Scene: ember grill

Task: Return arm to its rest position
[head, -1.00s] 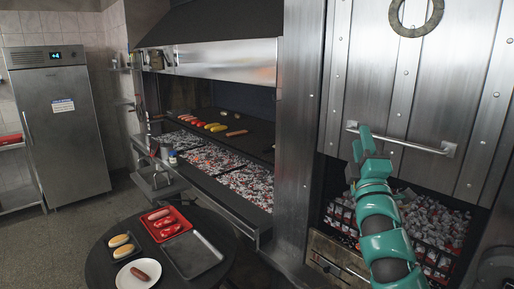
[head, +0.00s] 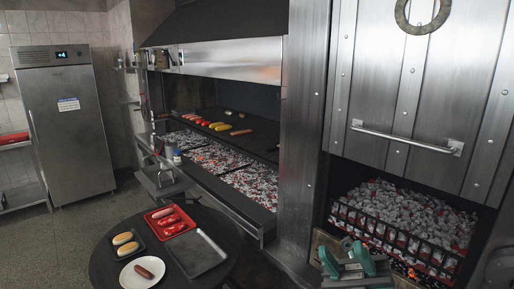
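My arm, with teal and grey links, shows only at the bottom right of the head view, low in front of the ember box. Its gripper fingertips cannot be made out, so I cannot tell whether it is open or shut. The steel door handle (head: 406,138) on the raised metal door (head: 385,75) is clear, with nothing on it. Glowing embers (head: 405,212) lie in the open box below the door.
A round dark table (head: 105,262) at the lower left holds a red tray (head: 153,217) of sausages, a grey tray (head: 213,243), a bun tray (head: 132,229) and a white plate (head: 131,278). A long grill (head: 240,148) stands behind. A steel fridge (head: 68,130) is at the far left.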

